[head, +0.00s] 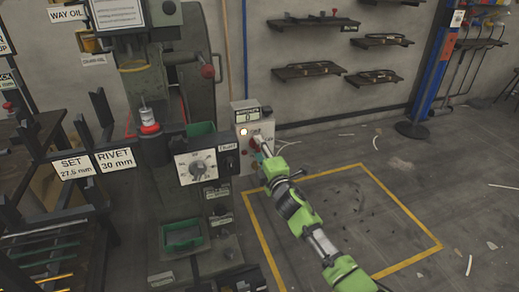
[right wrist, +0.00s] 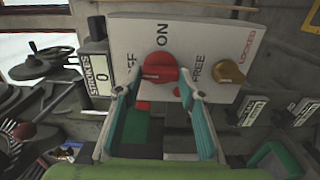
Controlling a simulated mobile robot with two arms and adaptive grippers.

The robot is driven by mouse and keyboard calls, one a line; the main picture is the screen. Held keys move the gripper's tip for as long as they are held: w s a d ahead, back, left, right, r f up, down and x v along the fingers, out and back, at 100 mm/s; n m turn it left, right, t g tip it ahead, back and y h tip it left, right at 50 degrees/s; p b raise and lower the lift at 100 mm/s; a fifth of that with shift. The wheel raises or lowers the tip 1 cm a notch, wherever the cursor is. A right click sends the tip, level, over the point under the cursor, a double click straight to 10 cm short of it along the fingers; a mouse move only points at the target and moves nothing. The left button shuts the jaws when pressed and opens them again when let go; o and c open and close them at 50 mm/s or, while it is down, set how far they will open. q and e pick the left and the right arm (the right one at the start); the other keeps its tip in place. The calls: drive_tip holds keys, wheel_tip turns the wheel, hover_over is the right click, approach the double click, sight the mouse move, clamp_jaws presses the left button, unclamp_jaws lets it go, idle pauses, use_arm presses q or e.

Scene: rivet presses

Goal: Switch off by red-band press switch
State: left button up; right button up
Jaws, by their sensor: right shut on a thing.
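The press (head: 150,160) with a red band (head: 149,128) on its ram stands left of centre in the head view. Its switch box (head: 240,113) is on its right side, with a lit lamp (head: 243,132). In the right wrist view, the red switch knob (right wrist: 150,73) sits on a white plate, under the word ON and beside a partly hidden OFF. Its handle lies roughly crosswise in that picture; its exact setting is unclear. My right gripper (right wrist: 153,90) is shut on this knob, a finger at each side. It also shows at the box in the head view (head: 262,151). My left gripper is not in view.
A gold knob (right wrist: 229,71) between FREE and LOCKED is close to the right finger. A stroke counter (right wrist: 98,83) reads 0. Yellow-marked floor (head: 350,225) lies right.

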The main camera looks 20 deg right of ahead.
drive_tip(key=shift+f, duration=0.1)
idle(0.5)
drive_tip(key=o, duration=1.1)
drive_tip(key=s, duration=1.2)
drive_tip(key=shift+d, duration=0.2)
